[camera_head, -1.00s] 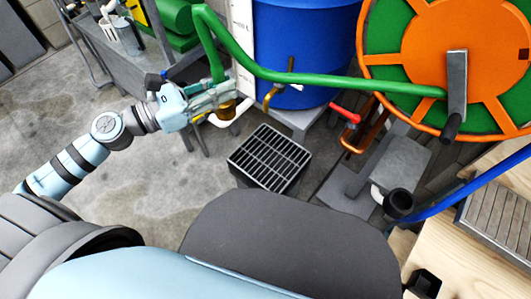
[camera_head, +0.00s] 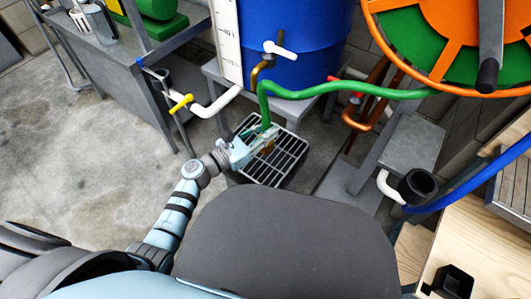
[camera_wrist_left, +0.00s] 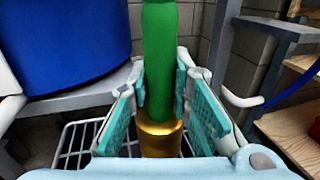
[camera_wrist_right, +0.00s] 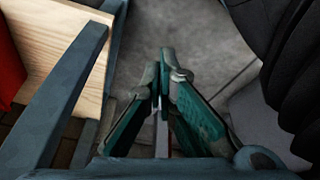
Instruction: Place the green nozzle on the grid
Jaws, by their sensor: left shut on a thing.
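The green nozzle is the end of a green hose (camera_head: 340,88), with a brass tip (camera_wrist_left: 158,140) pointing down in the left wrist view. My left gripper (camera_head: 264,140) is shut on it, with a finger on each side of the green part (camera_wrist_left: 160,70). The grid (camera_head: 290,160) is a dark slatted grate on a box on the floor. In the head view the gripper and nozzle overlap the grid's upper left part. Contact between tip and grid cannot be told. My right gripper (camera_wrist_right: 162,62) has its fingertips together, with nothing seen between them.
A blue barrel (camera_head: 295,40) stands on a grey stand behind the grid. A white pipe with a yellow valve (camera_head: 181,102) is to the left. The orange and green hose reel (camera_head: 450,40) is at the upper right. Open concrete floor lies left.

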